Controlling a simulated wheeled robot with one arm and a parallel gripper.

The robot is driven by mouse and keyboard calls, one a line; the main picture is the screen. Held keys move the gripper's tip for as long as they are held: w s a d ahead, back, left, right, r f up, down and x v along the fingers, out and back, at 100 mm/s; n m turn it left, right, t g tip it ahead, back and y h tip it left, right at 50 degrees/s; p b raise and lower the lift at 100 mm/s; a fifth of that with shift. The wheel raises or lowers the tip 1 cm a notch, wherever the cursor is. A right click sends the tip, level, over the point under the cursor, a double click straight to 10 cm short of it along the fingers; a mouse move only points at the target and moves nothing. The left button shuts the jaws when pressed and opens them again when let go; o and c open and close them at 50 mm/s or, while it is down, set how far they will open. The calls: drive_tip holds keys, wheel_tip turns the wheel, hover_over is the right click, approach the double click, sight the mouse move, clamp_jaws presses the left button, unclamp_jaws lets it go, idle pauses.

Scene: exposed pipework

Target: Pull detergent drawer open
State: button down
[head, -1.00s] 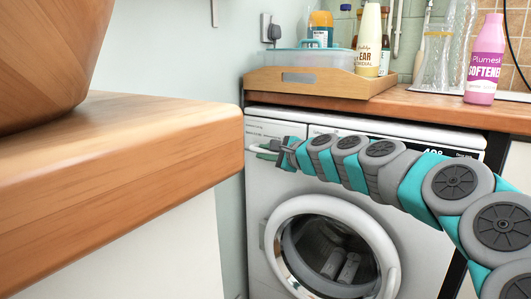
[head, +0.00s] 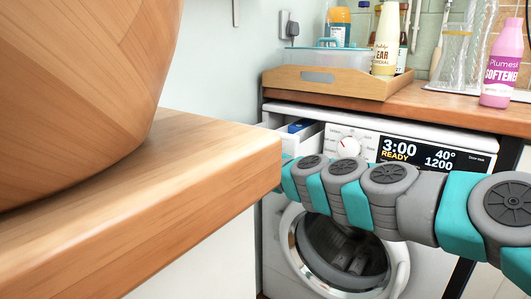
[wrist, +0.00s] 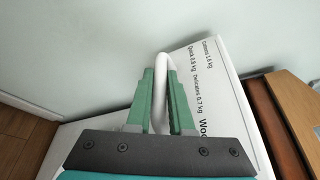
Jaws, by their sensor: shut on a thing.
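The detergent drawer (head: 299,132) sticks out from the upper left of the washing machine (head: 410,145) in the head view, with a blue part visible inside. In the wrist view my gripper (wrist: 161,78) has its green fingers shut on the drawer's white loop handle (wrist: 161,63). The white drawer front (wrist: 213,88) with printed text lies beyond the fingers. In the head view my arm reaches across the machine's front, and the wooden counter corner hides the gripper and handle.
A wooden counter (head: 200,165) with a large wooden bowl (head: 70,80) stands close at the left. A tray (head: 330,84) with bottles and a pink softener bottle (head: 502,65) stand on the worktop above the machine. The round door (head: 345,245) is below my arm.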

drive_tip(key=shift+s+a+p, duration=0.15)
drive_tip(key=shift+s+a, duration=0.4)
drive_tip(key=shift+s, duration=0.3)
drive_tip(key=shift+s+a+p, duration=0.15)
drive_tip(key=shift+s+a, duration=0.35)
drive_tip(key=shift+s, duration=0.3)
drive_tip(key=c, duration=0.8)
unclamp_jaws()
drive_tip(key=v, duration=0.7)
drive_tip(key=shift+s+d, duration=0.25)
